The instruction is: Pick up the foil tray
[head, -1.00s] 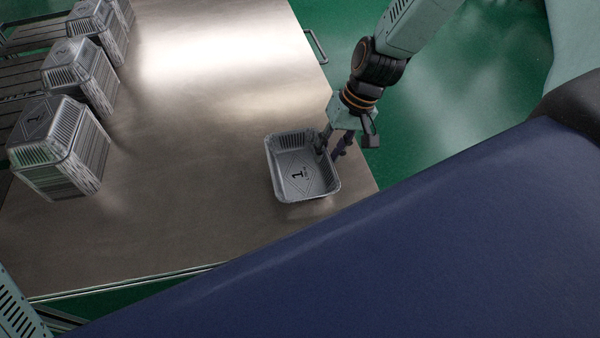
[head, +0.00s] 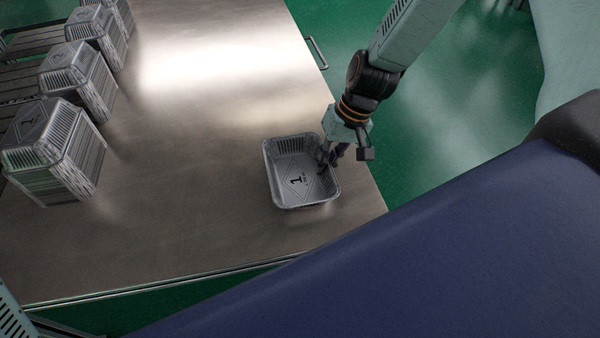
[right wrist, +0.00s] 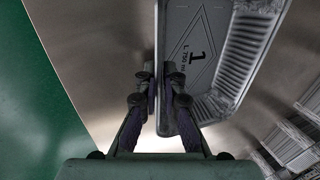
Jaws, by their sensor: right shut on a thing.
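The foil tray (head: 290,172) is a silver, ribbed, open container with a "1" printed on its inside bottom. In the head view it is at the right part of the metal table; I cannot tell whether it touches the surface. My right gripper (head: 333,157) is at the tray's right side, shut on its wall. In the right wrist view the fingers (right wrist: 160,90) pinch the tray's wall (right wrist: 162,50), one on each side. The tray (right wrist: 230,60) extends to the right there. My left gripper is not in view.
The brushed metal table (head: 190,180) is bare around the tray. Stacks of upturned foil trays (head: 55,150) stand along the left. A handle (head: 318,53) sticks out from the table's right edge, above green floor (head: 440,130).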

